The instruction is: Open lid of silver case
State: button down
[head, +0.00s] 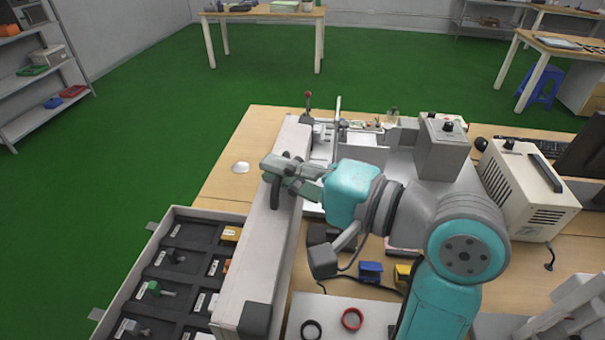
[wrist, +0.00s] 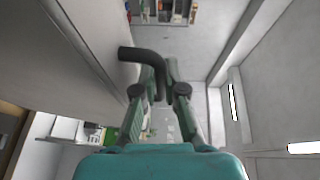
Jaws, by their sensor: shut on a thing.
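The silver case is at the lower left of the head view. Its grey lid (head: 262,248) is raised and stands steeply, with a dark corner piece at its near end. The silver-rimmed base (head: 131,272) lies left of the lid, with its black compartments exposed. My gripper (head: 276,172) is at the lid's far part, shut on a dark handle (head: 275,194). In the wrist view, the fingertips (wrist: 160,84) close around the curved dark handle (wrist: 138,53), beside a broad grey surface. The lid hides the right part of the base.
Right of the lid stand grey test equipment (head: 440,147), a beige box (head: 528,188) and small blue (head: 370,272) and yellow parts. Red and black rings (head: 352,319) lie in front. A white dome (head: 240,168) sits left of my gripper. Green floor is clear at left.

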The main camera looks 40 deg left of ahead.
aim_at(294, 202)
jog(key=shift+s+a+r, duration=0.1)
jog(key=shift+s+a, duration=0.35)
jog(key=shift+a, duration=0.35)
jog(key=shift+s+a+r, duration=0.1)
jog(key=shift+s+a, duration=0.35)
jog(key=shift+a, duration=0.3)
jog(key=c, duration=1.5)
grip_release()
jog(key=shift+d, duration=0.1)
jog(key=d, duration=0.3)
jog(key=w+d, duration=0.1)
jog(key=d, duration=0.1)
jog(key=shift+d+r, duration=0.25)
jog(key=shift+d, duration=0.1)
jog(key=d, duration=0.6)
jog(key=shift+w+r, duration=0.25)
jog(key=shift+r, duration=0.05)
